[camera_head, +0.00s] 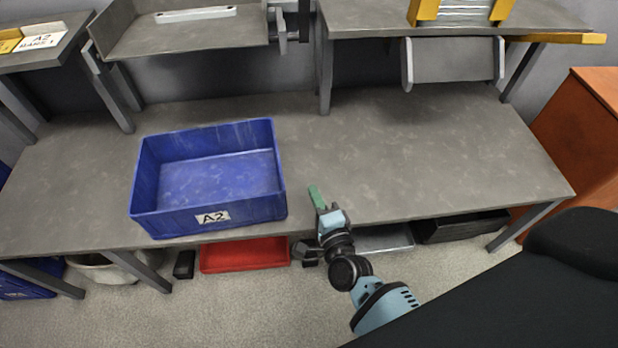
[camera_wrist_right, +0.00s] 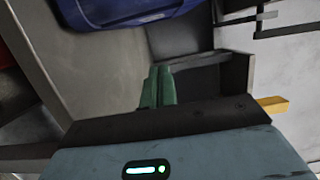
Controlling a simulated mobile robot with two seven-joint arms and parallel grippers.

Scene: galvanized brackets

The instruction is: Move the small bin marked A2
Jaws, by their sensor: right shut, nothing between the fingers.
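The small blue bin (camera_head: 208,222) bears an A2 label on its front wall. It stands upright and empty on the left half of the grey workbench, near its front edge. Its lower part also shows at the top of the right wrist view (camera_wrist_right: 125,12). My right gripper (camera_head: 316,197) is to the right of the bin, apart from it, above the bench's front edge. Its green fingers (camera_wrist_right: 157,88) are together with nothing between them. My left gripper is not in view.
The grey workbench (camera_head: 420,150) is clear to the right of the bin. A red tray (camera_head: 245,255) and a dark box (camera_head: 460,227) lie underneath. An orange cabinet (camera_head: 575,135) is at the right.

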